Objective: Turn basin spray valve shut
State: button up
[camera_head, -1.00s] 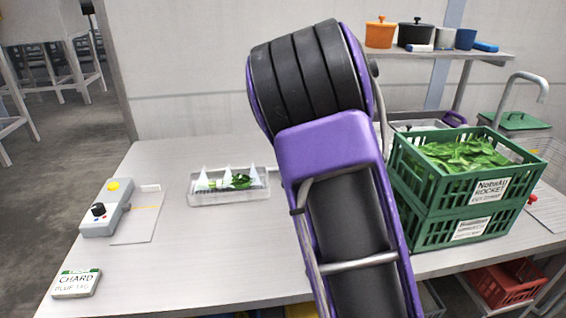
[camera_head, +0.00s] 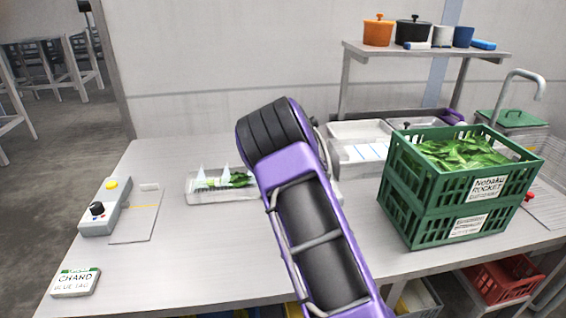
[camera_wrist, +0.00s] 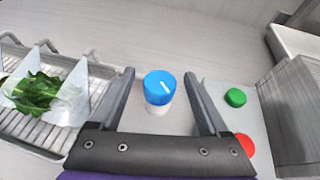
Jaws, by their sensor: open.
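A round blue knob (camera_wrist: 159,88) with a white pointer line on top stands on a short white base in the wrist view. I take it to be the spray valve; no label shows. My gripper (camera_wrist: 160,74) is open, with one finger on each side of the knob. Gaps show between the knob and both fingers, so it is not gripped. In the head view my arm hides the gripper and the knob.
A green button (camera_wrist: 235,97) and a red button (camera_wrist: 244,144) are right of the knob. White bins (camera_head: 361,130) and stacked green crates (camera_head: 424,231) stand right. A control box (camera_head: 104,207) sits far left.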

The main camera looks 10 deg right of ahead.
jog(key=shift+w+f, duration=0.15)
jog(key=shift+w, duration=0.25)
grip_shut()
jog(key=shift+a+f, duration=0.1)
